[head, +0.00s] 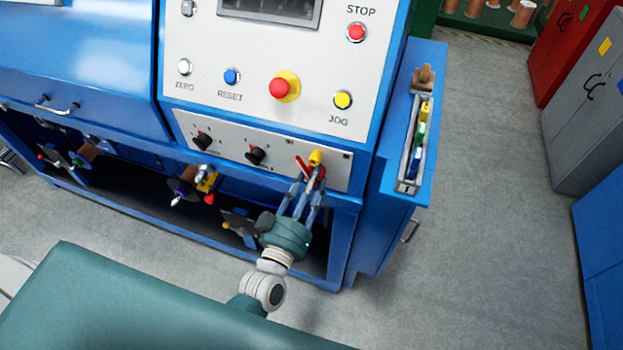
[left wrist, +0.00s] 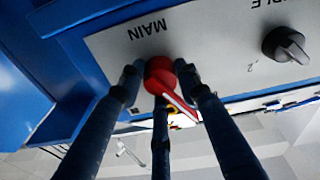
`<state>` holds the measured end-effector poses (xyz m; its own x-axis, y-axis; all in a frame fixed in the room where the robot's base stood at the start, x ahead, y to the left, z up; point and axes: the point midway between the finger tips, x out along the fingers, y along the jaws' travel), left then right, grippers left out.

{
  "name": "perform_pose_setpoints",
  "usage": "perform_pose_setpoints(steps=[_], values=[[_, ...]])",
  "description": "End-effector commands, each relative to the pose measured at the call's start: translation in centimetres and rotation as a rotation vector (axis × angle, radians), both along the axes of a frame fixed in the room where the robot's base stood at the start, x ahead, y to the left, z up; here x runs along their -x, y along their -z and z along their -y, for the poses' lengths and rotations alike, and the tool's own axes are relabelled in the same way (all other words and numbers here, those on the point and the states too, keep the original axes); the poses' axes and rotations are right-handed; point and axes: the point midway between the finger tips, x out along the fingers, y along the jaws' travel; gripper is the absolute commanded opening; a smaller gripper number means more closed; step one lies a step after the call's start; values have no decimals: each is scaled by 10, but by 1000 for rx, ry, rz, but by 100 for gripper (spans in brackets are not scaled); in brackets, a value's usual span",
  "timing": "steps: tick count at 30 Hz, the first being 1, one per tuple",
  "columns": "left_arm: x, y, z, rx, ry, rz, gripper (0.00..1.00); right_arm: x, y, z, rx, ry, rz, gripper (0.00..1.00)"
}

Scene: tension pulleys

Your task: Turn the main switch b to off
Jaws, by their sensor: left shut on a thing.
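The main switch is a red rotary handle (head: 302,167) at the right end of the lower strip of the control panel. A yellow piece (head: 316,157) shows beside it. In the left wrist view the red handle (left wrist: 162,76) sits under the upside-down label MAIN, with its lever slanting to the lower right. My left gripper (head: 308,184) reaches up to the switch from below. In the left wrist view its dark fingers (left wrist: 160,88) close around the red hub, and the gripper is shut on it. The fingers partly cover the switch in the head view. My right gripper is not in view.
Two black knobs (head: 255,156) sit left of the switch. Above are a red mushroom button (head: 280,88) and a yellow JOG button (head: 343,99). A side tray (head: 407,186) with coloured tools stands to the right. The floor (head: 490,190) beyond is clear.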

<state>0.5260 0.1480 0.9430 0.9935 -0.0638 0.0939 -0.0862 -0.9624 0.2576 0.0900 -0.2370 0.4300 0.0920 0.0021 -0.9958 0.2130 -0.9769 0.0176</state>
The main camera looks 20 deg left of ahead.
Motion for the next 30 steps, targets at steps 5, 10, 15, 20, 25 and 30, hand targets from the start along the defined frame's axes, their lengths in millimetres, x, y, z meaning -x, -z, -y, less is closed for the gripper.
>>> perform_pose_setpoints(steps=[5,10,15,20,25,30], values=[[1,5,1,105,2,-15,0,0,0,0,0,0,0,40],[1,5,1,170,2,-18,0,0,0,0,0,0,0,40],[1,6,2,202,2,-20,0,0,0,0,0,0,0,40],[2,6,2,211,2,-21,0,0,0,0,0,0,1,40],[2,7,2,211,3,-22,0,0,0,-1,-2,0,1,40],[2,7,2,210,4,-23,41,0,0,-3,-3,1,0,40]])
